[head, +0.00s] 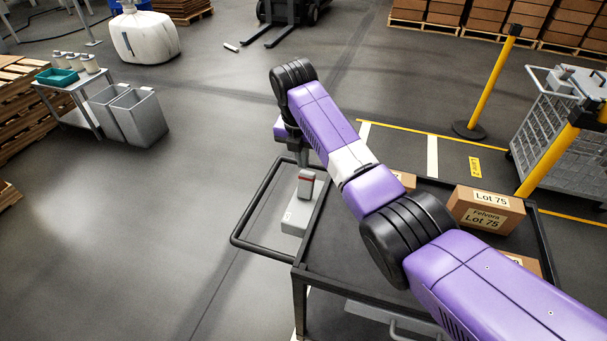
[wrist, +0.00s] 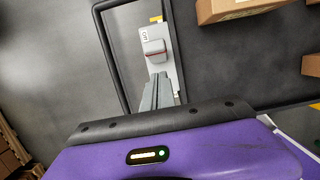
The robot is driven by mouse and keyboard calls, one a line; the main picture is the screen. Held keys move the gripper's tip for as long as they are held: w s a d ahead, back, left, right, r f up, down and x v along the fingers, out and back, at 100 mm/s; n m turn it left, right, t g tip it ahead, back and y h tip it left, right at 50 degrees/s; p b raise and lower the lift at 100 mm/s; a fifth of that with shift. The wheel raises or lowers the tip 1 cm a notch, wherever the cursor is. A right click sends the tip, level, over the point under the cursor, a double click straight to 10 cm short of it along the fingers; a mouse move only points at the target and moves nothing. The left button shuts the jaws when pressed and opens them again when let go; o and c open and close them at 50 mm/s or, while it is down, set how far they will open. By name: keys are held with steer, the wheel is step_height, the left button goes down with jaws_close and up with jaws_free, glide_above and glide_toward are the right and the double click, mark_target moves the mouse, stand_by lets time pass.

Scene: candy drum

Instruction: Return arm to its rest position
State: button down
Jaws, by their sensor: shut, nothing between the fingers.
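My arm is purple and reaches from the lower right over a dark cart (head: 345,262) in the head view. My gripper (head: 302,160) hangs below the far end of the arm, partly hidden by the wrist. In the wrist view my gripper (wrist: 162,78) shows two grey fingers together with nothing between them. Beyond the fingertips is a light grey device (head: 297,217) with a grey, red-banded top part (head: 306,184), seen within the cart's handle loop. The device also shows in the wrist view (wrist: 154,45). I cannot tell whether the fingers touch it.
Cartons labelled Lot 75 (head: 486,210) lie on the cart's right side. The cart's black handle (head: 262,203) juts left. A yellow post (head: 492,80) and a wire cage trolley (head: 545,120) stand right. Grey bins (head: 138,117) stand left. Open floor lies between.

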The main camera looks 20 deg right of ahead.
steer(key=shift+v, duration=0.9)
steer(key=shift+w+d, duration=0.1)
steer(key=shift+w, duration=0.1)
